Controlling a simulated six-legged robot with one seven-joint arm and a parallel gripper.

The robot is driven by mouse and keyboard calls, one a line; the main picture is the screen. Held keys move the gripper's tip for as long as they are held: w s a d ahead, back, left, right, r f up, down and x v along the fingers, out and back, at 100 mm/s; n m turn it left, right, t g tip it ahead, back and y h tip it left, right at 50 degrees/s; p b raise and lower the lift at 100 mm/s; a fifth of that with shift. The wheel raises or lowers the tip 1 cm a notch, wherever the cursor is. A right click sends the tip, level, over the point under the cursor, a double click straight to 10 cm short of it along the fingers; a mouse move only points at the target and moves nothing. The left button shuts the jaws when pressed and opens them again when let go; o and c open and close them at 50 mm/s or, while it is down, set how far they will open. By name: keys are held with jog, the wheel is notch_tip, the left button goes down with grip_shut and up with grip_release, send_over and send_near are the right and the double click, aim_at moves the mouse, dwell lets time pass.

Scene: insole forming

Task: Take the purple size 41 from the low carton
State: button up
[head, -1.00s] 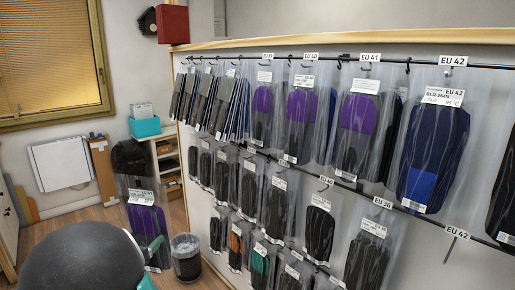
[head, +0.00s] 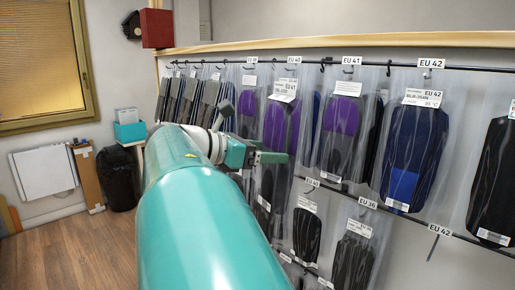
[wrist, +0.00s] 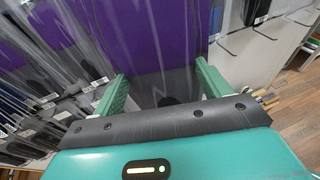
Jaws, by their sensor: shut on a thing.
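My gripper (head: 268,157) is at the hanging rack, at the end of my teal arm. It is shut on a clear pack with a purple and black insole (head: 274,125), whose white label (head: 284,88) reads EU 41. The pack stands upright at the upper row, under the EU 40 tag; I cannot tell whether it rests on a hook. In the wrist view the purple insole (wrist: 150,35) fills the space beyond the two green fingers (wrist: 165,90). Another purple pack (head: 341,116) hangs under the EU 41 tag. No low carton is recognisable in view.
The rack's upper rail (head: 390,66) carries several packs close together, including a blue one (head: 415,150) under EU 42. Lower rows hang below. A dark bin (head: 118,178) stands left. The wooden floor (head: 85,245) at left is clear.

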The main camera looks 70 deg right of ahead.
jog(key=shift+s+a+r, duration=0.3)
jog(key=shift+s+r, duration=0.3)
jog(key=shift+s, duration=0.15)
jog(key=shift+s+d, duration=0.5)
jog(key=shift+d, duration=0.7)
jog(key=shift+s+d, duration=0.55)
jog(key=shift+d, duration=0.7)
jog(key=shift+s+d, duration=0.5)
jog(key=shift+d, duration=0.7)
